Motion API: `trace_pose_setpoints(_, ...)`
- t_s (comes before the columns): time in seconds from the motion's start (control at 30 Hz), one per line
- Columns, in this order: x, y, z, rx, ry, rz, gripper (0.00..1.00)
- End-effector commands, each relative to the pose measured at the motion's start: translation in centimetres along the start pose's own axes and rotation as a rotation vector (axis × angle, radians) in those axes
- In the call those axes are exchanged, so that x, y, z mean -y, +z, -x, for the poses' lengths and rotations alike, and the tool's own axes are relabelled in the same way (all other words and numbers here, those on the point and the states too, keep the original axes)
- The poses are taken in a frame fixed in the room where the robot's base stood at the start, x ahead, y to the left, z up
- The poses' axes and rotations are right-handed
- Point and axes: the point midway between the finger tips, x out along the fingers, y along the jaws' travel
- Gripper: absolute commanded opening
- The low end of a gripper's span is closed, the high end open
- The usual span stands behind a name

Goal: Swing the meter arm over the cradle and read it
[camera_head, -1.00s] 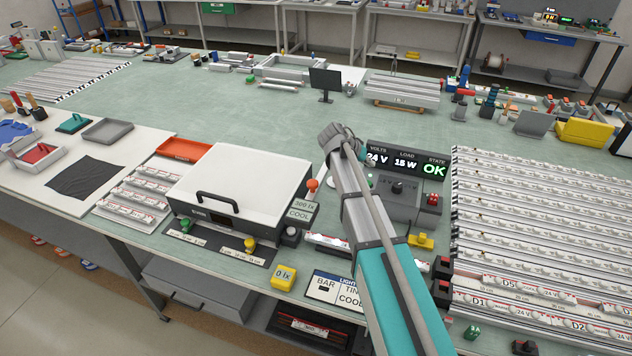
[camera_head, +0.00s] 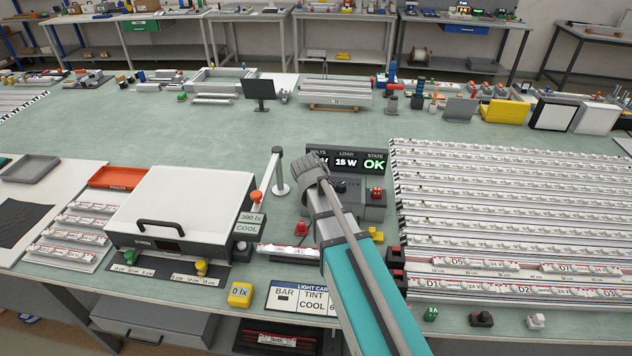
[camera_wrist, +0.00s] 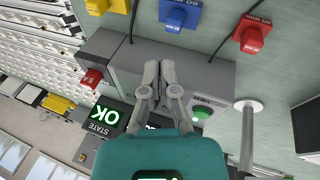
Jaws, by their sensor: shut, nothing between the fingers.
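A pale post (camera_head: 278,172) on a round white base stands right of the white-lidded box; it looks like the meter arm's stand. It also shows in the wrist view (camera_wrist: 246,135). An orange knob (camera_head: 256,196) sits at the box's right edge above a sign (camera_head: 249,222) reading 300 lx, COOL. A yellow readout (camera_head: 240,294) in front of the box shows 0 lx. A light bar (camera_head: 288,250) lies on the bench, partly behind my arm; I cannot tell which part is the cradle. My gripper (camera_wrist: 160,66) is shut and empty above the grey power unit (camera_wrist: 206,78).
The white-lidded box (camera_head: 182,205) stands on the left, with rows of light bars (camera_head: 500,190) on the right. The display (camera_head: 372,163) reads OK. Red (camera_wrist: 252,33), blue (camera_wrist: 181,14) and yellow blocks with cables lie near the unit.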

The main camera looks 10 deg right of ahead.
Motion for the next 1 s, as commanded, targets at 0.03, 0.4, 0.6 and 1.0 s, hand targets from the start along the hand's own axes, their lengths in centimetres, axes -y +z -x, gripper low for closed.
trace_pose_setpoints(0.03, -0.8, 3.2, -0.1, 0.031, -0.047, 0.025, 0.0)
trace_pose_setpoints(0.4, -1.4, 13.3, 0.6, 0.142, -0.331, 0.182, 0.0)
trace_pose_setpoints(0.6, -1.3, 13.8, 0.7, 0.147, -0.355, 0.196, 0.0)
trace_pose_setpoints(1.0, -1.3, 13.7, 0.7, 0.147, -0.353, 0.194, 0.46)
